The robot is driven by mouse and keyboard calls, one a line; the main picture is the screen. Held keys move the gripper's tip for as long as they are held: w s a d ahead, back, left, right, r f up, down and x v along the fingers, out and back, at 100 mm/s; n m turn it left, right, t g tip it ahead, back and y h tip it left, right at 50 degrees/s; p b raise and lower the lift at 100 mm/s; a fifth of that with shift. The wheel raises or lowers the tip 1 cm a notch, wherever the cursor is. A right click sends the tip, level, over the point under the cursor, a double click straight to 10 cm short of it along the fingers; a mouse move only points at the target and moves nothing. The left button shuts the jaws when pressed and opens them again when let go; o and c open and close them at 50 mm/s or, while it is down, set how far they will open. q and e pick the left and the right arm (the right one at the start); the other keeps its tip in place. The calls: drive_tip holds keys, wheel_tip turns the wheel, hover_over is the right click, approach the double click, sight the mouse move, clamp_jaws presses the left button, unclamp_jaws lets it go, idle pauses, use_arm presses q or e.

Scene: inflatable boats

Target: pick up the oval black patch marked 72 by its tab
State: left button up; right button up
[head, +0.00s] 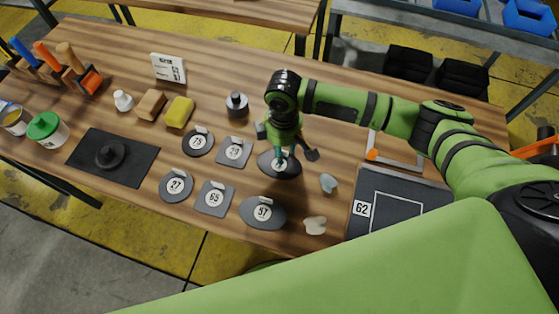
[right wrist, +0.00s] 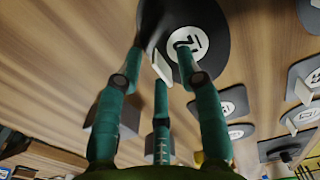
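The oval black patch (head: 267,166) lies flat on the wooden bench, partly covered by my right gripper (head: 283,150) in the head view. In the right wrist view the black patch (right wrist: 211,50) carries a round white label; a 7 shows, the rest is hard to read. Its pale upright tab (right wrist: 162,68) stands between the fingertips of my right gripper (right wrist: 159,58). The teal fingers are apart, with visible space beside the tab, and I see no clear grip on it. My left gripper is not in view.
Several other numbered patches lie close by, including an oval one marked 57 (head: 263,224) and a square one marked 65 (head: 215,209). Pale lumps (head: 328,183) sit right of the patch. A dark panel marked 62 (head: 395,190) and a grey metal canister (head: 237,105) are near.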

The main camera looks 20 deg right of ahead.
drive_tip(key=shift+r, duration=0.1)
clamp_jaws()
